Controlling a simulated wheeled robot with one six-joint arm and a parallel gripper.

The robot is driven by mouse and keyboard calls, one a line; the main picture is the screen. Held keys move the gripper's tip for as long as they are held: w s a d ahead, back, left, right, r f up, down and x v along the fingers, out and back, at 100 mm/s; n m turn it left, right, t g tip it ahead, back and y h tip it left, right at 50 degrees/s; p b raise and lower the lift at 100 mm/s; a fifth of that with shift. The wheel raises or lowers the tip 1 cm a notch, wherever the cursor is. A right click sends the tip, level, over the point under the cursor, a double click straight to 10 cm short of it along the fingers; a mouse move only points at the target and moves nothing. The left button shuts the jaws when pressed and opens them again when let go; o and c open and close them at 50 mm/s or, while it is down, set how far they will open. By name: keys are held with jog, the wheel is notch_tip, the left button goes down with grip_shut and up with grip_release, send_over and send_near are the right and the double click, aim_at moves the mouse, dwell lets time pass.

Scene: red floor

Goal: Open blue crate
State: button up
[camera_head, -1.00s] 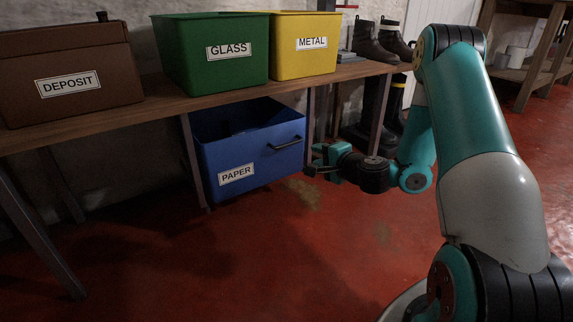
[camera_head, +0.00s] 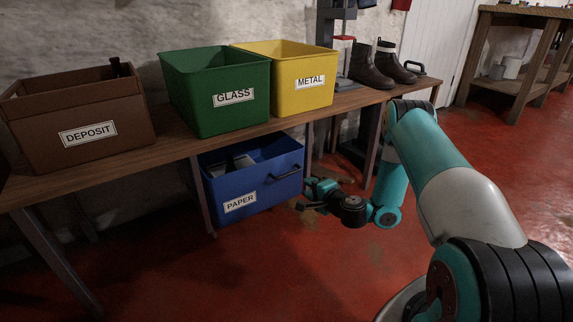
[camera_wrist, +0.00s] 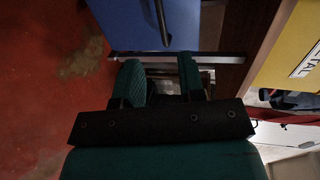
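The blue crate (camera_head: 258,192), labelled PAPER, sits below the wooden table, its open top partly covered by the tabletop. Grey and white items show inside. Its dark bar handle (camera_head: 286,173) is on the front face, towards the upper right. My gripper (camera_head: 307,195) is just right of the crate's front right edge, apart from the handle as far as I can see. In the wrist view, the two green fingers (camera_wrist: 160,68) are spread with nothing between them. The blue front (camera_wrist: 122,22) and the handle (camera_wrist: 163,22) lie beyond the fingertips there.
On the table (camera_head: 170,155) stand a brown DEPOSIT box (camera_head: 112,140), a green GLASS crate (camera_head: 200,105) and a yellow METAL crate (camera_head: 290,95), with dark boots (camera_head: 368,70) further right. A table leg stands left of the blue crate. Red floor in front is clear.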

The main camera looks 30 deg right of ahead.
aim_at(287, 175)
jog(key=b+x, duration=0.3)
jog(key=x, duration=1)
jog(key=shift+w, duration=0.35)
jog(key=shift+c, duration=0.3)
grip_shut()
